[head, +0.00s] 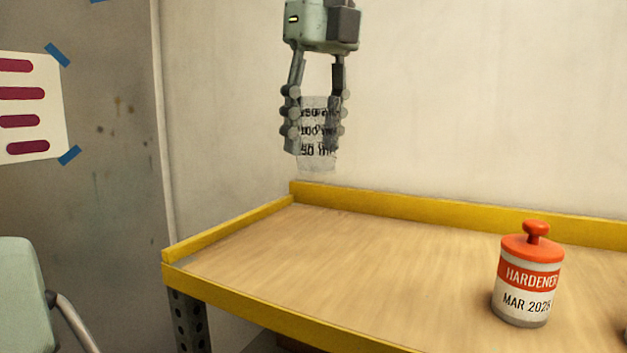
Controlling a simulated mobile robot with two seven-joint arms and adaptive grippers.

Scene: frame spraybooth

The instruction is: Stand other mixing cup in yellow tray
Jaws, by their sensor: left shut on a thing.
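A clear mixing cup (318,162) with black volume marks, among them 100 and 50, is upright between the fingers of my left gripper (318,125). The gripper points down and is shut on the cup's sides. It holds the cup in the air, in front of the wall and above the back left corner of the bench in the picture. The fingers cover the cup's edges. I see no separate yellow tray; the wooden bench top (370,260) has a raised yellow rim (420,207). My right gripper is not in view.
A hardener tin (527,285) with a red knobbed lid stands on the right part of the bench. Part of another object shows at the right picture edge. The left and middle of the bench top are clear. A sheet with dark red bars (25,107) is taped at left.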

